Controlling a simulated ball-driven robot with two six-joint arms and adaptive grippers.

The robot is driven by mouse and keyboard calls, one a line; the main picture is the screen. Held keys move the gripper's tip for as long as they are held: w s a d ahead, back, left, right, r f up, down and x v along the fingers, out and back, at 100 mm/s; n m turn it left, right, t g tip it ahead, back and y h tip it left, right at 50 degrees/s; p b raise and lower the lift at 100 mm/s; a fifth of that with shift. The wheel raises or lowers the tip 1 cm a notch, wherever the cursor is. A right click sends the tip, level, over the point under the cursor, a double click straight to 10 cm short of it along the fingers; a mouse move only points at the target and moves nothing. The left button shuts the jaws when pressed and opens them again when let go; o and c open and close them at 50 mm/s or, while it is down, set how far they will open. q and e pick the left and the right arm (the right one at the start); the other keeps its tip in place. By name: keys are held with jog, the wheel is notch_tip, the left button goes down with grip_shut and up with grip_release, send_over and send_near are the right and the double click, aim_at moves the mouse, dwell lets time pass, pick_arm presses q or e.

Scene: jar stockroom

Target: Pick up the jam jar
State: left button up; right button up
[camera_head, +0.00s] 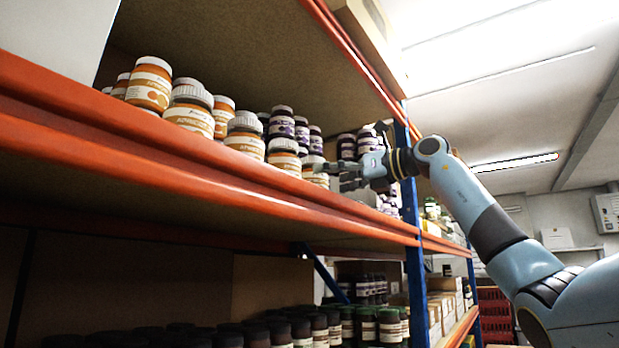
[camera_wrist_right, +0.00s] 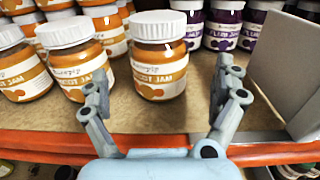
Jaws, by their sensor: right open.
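A jam jar (camera_wrist_right: 158,65) with orange jam, a white lid and a cream label stands upright at the front of the shelf in the right wrist view. My right gripper (camera_wrist_right: 164,84) is open, its fingers spread to the left and right in front of this jar, with nothing held. In the head view my right gripper (camera_head: 336,175) reaches in from the right at the shelf's front edge, beside the end of the orange jar row. Which jar there is the same one is hard to tell. My left gripper is not in view.
More orange jars (camera_wrist_right: 72,55) stand close on the left. Purple plum jam jars (camera_wrist_right: 222,25) stand behind on the right. A grey panel (camera_wrist_right: 290,70) rises at the right. The orange shelf beam (camera_head: 200,160) runs along the front. Dark-lidded jars (camera_head: 300,325) fill the shelf below.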

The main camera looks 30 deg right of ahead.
aim_at(312, 178)
jog(key=shift+w+a, duration=0.2)
jog(key=shift+w, duration=0.2)
jog(key=shift+w+a+r, duration=0.1)
jog(key=shift+w+a, duration=0.05)
jog(key=shift+w, duration=0.15)
jog(key=p+x, duration=0.1)
jog(key=x, duration=0.1)
jog(key=p+x, duration=0.1)
jog(key=shift+w+a+r, duration=0.2)
jog(key=shift+w, duration=0.2)
jog(key=shift+w+a+f, duration=0.15)
jog(key=shift+w+a, duration=0.05)
jog(key=shift+w, duration=0.15)
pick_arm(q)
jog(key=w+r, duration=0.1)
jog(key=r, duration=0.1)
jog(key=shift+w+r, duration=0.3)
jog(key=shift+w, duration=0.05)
pick_arm(e)
jog(key=shift+d, duration=0.1)
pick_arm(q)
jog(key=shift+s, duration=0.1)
pick_arm(e)
jog(key=shift+s, duration=0.1)
jog(key=shift+c, duration=0.4)
jog(key=c, duration=1.7)
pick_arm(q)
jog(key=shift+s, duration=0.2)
